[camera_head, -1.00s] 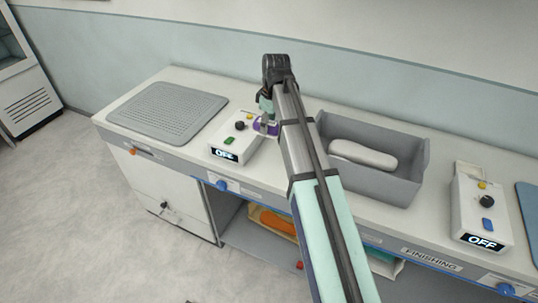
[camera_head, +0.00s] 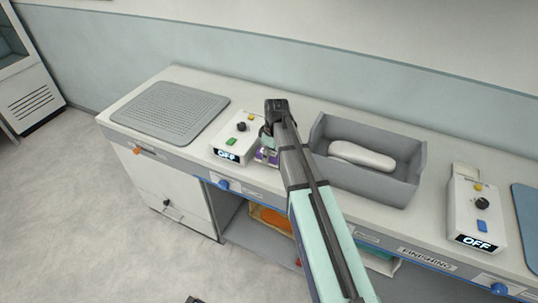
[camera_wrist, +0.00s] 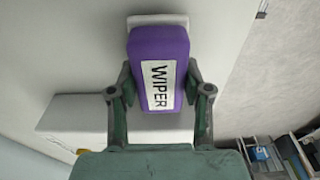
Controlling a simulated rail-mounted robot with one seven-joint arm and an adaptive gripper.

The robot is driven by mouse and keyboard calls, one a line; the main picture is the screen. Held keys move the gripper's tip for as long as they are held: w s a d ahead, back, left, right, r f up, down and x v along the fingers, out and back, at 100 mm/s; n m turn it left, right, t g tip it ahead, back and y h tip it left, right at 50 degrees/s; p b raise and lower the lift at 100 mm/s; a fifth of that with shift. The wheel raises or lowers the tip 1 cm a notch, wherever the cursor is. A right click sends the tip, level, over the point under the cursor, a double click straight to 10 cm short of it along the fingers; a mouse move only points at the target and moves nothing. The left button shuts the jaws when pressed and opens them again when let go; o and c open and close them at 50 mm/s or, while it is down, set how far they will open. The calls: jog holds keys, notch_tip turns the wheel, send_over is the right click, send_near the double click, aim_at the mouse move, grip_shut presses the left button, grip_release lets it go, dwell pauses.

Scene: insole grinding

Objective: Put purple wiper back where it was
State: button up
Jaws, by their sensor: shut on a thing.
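The purple wiper (camera_wrist: 158,45) has a white "WIPER" label and a pale edge at its far end. My gripper (camera_wrist: 160,95) is shut on it, one finger on each side, as the wrist view shows. In the head view the purple wiper (camera_head: 266,157) shows just right of the left control box (camera_head: 238,135), partly hidden by my gripper (camera_head: 268,145). It is low over the counter near its front edge; I cannot tell if it touches the counter.
A grey bin (camera_head: 372,190) with a pale insole (camera_head: 362,155) stands right of my arm. A grey perforated mat (camera_head: 172,110) lies at the left of the counter (camera_head: 290,98). A second control box (camera_head: 478,215) reading OFF stands at the right.

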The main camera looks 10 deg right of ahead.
aim_at(273, 153)
jog(key=shift+f, duration=0.5)
jog(key=shift+f, duration=0.1)
jog(key=shift+f, duration=0.15)
jog(key=o, duration=1.1)
jog(key=r+b, duration=0.1)
jog(key=r, duration=0.3)
jog(key=r+b, duration=0.1)
jog(key=r, duration=0.3)
jog(key=s+d+r+b, duration=0.1)
jog(key=r, duration=0.3)
jog(key=shift+d+r, duration=0.1)
jog(key=shift+r, duration=0.1)
